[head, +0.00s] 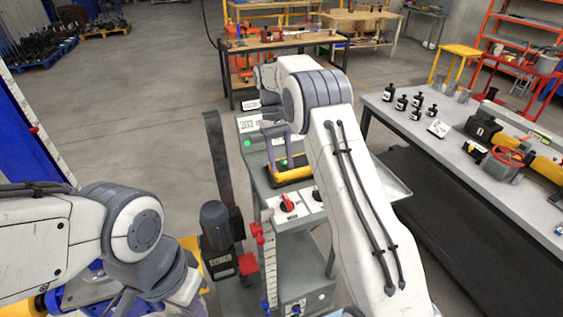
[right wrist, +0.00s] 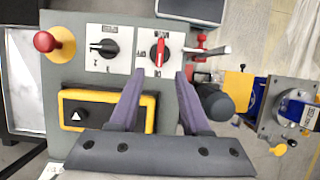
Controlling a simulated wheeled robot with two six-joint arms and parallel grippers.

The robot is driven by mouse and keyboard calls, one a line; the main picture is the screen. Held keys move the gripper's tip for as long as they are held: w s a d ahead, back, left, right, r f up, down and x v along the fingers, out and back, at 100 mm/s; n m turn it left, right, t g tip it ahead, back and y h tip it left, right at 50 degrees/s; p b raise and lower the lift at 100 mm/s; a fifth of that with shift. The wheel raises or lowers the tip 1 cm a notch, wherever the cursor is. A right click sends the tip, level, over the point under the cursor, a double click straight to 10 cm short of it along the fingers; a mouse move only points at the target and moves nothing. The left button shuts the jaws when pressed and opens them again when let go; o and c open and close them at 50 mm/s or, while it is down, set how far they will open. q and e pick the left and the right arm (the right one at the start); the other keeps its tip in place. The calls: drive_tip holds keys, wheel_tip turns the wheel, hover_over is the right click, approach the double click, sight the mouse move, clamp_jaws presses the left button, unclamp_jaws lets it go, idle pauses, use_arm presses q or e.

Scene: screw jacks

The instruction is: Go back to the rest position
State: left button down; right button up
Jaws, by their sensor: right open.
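My right gripper (head: 282,163) is open above the grey control console (head: 255,165), and its two purple fingers also show in the right wrist view (right wrist: 160,75). Nothing is visible between the fingers. Ahead of the fingertips in the wrist view is a red-handled rotary switch (right wrist: 160,50) on a white plate, with a black rotary switch (right wrist: 104,48) to its left. I cannot tell how far the fingers are above the panel. My left arm (head: 130,225) reaches in from the left, bent downward; its gripper fingers do not show.
A yellow-framed panel box (right wrist: 75,112) and a red mushroom button (right wrist: 45,41) are on the console. A dark motor (head: 214,222) stands beside it. A grey workbench (head: 455,155) with black bottle-like jacks (head: 402,103) is at right. Open floor (head: 130,110) lies at left.

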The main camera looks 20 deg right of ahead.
idle(0.3)
drive_tip(key=s+a+r+n+t, duration=0.1)
drive_tip(key=s+a+r+n, duration=0.15)
drive_tip(key=s+a, duration=0.4)
drive_tip(key=s+a+r+n+t, duration=0.1)
drive_tip(key=s+a+r, duration=0.2)
drive_tip(key=s+a, duration=0.3)
drive_tip(key=s+a+f+n+t+b, duration=0.1)
drive_tip(key=s, duration=0.9)
drive_tip(key=s+a+f+n+t+y, duration=0.1)
drive_tip(key=s+a+f+n, duration=0.1)
drive_tip(key=s, duration=0.9)
drive_tip(key=shift+s+a+f+b, duration=0.2)
drive_tip(key=shift+a+b, duration=0.05)
drive_tip(key=shift+b, duration=0.15)
